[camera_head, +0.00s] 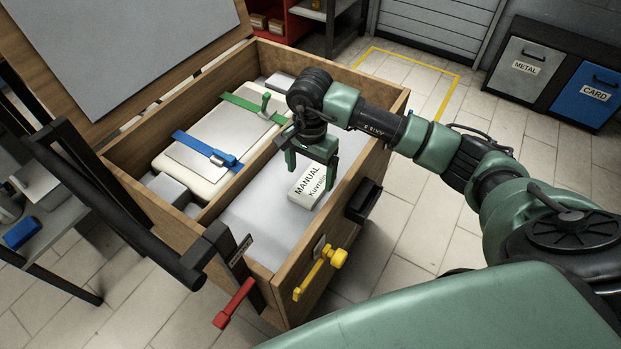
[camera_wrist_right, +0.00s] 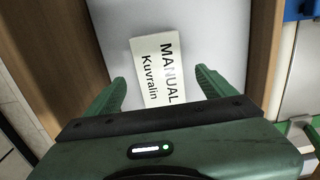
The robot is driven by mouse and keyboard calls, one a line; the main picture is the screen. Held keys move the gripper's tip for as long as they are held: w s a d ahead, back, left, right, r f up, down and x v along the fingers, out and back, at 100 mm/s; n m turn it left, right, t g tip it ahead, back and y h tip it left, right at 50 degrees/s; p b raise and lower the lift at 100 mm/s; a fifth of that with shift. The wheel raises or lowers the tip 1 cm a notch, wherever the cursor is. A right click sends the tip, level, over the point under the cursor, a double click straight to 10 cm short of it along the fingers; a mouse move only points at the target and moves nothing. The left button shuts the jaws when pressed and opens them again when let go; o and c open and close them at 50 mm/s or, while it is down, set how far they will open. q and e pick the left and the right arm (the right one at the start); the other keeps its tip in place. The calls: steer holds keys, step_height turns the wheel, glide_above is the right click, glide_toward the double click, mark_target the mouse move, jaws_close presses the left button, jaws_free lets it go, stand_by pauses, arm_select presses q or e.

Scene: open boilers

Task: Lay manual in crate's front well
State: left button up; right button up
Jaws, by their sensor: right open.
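The manual (camera_head: 307,186), a white booklet marked "MANUAL Kuvralin", lies flat on the light grey floor of the front well (camera_head: 262,208) of the wooden crate (camera_head: 328,228). My right gripper (camera_head: 312,168) is open and points down just over the manual. In the right wrist view the manual (camera_wrist_right: 158,68) shows between and beyond the spread fingers (camera_wrist_right: 160,82), with no finger seen closed on it. The manual's near end is hidden by the gripper body there. My left gripper is not in view.
A divider separates the front well from the rear well, where a cream unit (camera_head: 208,170) lies under blue (camera_head: 208,148) and green (camera_head: 258,107) straps. The lid (camera_head: 130,45) stands open. Red (camera_head: 234,303) and yellow (camera_head: 320,272) latches hang outside. Bins (camera_head: 528,68) stand at back right.

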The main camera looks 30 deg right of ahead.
mark_target(311, 185)
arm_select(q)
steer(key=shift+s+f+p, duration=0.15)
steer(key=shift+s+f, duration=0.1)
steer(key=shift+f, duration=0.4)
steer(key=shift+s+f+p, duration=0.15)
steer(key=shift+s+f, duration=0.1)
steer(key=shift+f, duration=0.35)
arm_select(e)
step_height(311, 185, up, 8)
